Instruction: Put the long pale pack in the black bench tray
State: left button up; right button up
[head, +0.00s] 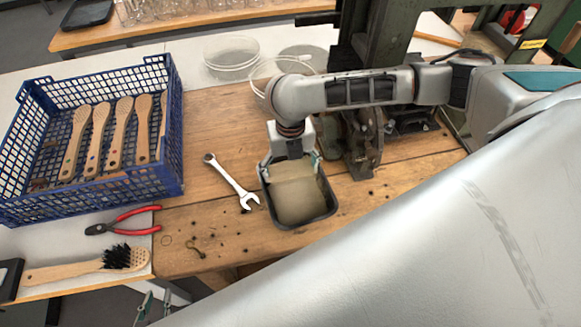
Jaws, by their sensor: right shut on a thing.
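The black bench tray (333,207) sits on the wooden bench, right of the wrench. The long pale pack (298,200) shows within the tray's rim; its far end lies under my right gripper. I cannot tell whether it rests on the tray floor. My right gripper (291,163) points down over the tray's far part, its fingers on either side of the pack's far end, shut on it. My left gripper (154,304) is low at the bottom edge, below the bench front, with its fingertips apart and nothing visible between them.
A blue crate (178,130) with several wooden brush handles stands at left. A wrench (232,182), red-handled pliers (125,219) and a brush (85,265) lie nearby. Clear dishes (232,55) are at the back. A green machine (365,30) stands behind my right arm.

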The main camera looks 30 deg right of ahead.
aim_at(291, 170)
jog(key=shift+f, duration=0.1)
jog(key=o, duration=1.1)
notch_tip(291, 170, up, 13)
jog(key=shift+r, duration=0.15)
jog(key=shift+s, duration=0.1)
